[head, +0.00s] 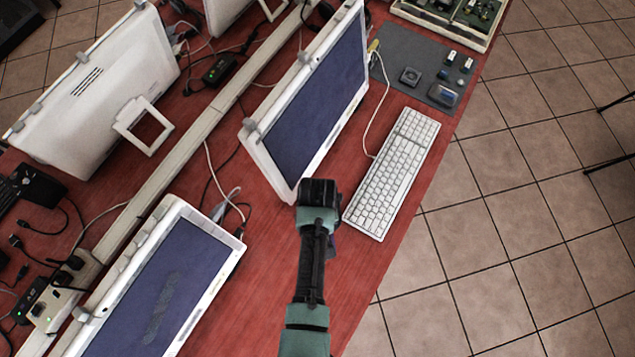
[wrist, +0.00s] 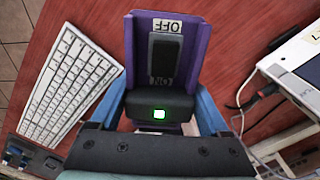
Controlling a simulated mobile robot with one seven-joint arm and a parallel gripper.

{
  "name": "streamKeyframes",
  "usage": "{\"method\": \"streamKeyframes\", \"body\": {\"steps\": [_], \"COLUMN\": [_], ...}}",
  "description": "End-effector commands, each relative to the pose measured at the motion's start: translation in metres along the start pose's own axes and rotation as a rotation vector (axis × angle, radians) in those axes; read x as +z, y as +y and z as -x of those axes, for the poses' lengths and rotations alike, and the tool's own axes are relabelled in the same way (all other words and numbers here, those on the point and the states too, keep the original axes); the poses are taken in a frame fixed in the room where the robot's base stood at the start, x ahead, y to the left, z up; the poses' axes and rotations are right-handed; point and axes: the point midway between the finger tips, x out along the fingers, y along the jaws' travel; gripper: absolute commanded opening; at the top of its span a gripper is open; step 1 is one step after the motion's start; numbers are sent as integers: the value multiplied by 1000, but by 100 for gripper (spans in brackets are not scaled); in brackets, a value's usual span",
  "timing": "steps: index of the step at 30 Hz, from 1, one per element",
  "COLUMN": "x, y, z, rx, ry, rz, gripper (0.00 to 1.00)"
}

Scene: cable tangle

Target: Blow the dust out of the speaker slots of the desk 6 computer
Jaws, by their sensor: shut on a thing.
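My gripper (head: 318,195) is at the lower front corner of the middle white all-in-one computer (head: 285,160), above the red desk. In the wrist view its blue fingers are shut on a purple tool (wrist: 190,65) with a black rocker switch marked OFF and ON. A green light glows on a black block below the switch; I cannot tell whether it belongs to the tool. The tool is mostly hidden in the head view. Another computer (head: 160,285) stands lower left, and a third (head: 100,75) shows its back with dark slots. No legible number shows which is desk 6.
A white keyboard (head: 395,170) lies right of the gripper. A grey mat (head: 405,60) with small parts lies at the back right, below a parts tray (head: 430,18). Cables and a power strip (head: 60,290) crowd the left. Bare red desk (head: 270,265) lies left of the arm.

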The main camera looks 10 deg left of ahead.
Motion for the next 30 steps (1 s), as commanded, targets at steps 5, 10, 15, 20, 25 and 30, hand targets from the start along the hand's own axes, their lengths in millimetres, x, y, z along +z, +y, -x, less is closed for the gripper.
{"method": "streamKeyframes", "body": {"steps": [5,10,15,20,25,30], "x": [-1,-1,-1,-1,-1,-1], "y": [0,0,0,0,0,0], "z": [3,18,35,50,62,61], "rx": [0,0,0,0,0,0], "ry": [2,2,2,2,2,2], "rz": [0,0,0,0,0,0], "gripper": [28,28,28,28,28,28]}}
